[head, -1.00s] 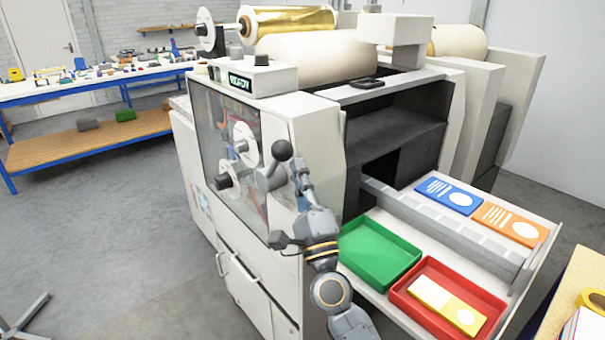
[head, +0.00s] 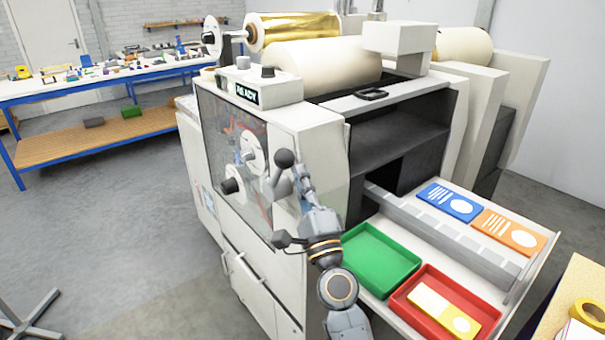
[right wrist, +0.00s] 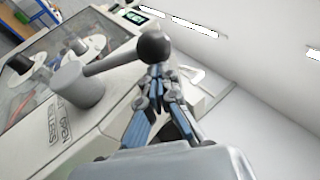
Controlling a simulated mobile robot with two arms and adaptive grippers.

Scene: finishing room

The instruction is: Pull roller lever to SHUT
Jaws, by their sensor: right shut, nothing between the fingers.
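The roller lever (head: 279,180) is a grey arm with a black ball knob (head: 284,158) on the side of the white machine. In the right wrist view its arm (right wrist: 110,63) runs from a round grey hub (right wrist: 77,86) to the black knob (right wrist: 154,47). Lettering (right wrist: 62,124) by the hub includes OPEN; I cannot make out SHUT. My right gripper (head: 302,174) is just right of the knob. In the right wrist view its closed blue-grey fingers (right wrist: 157,78) are just below the knob, with nothing between them; contact is unclear. My left gripper is out of view.
A clear panel (head: 228,150) covers rollers left of the lever. Below right, an extended shelf holds a green tray (head: 378,258), a red tray (head: 480,300), and blue (head: 448,203) and orange (head: 508,231) cards. A yellow-topped table (head: 575,285) stands at right. Open floor (head: 110,220) lies left.

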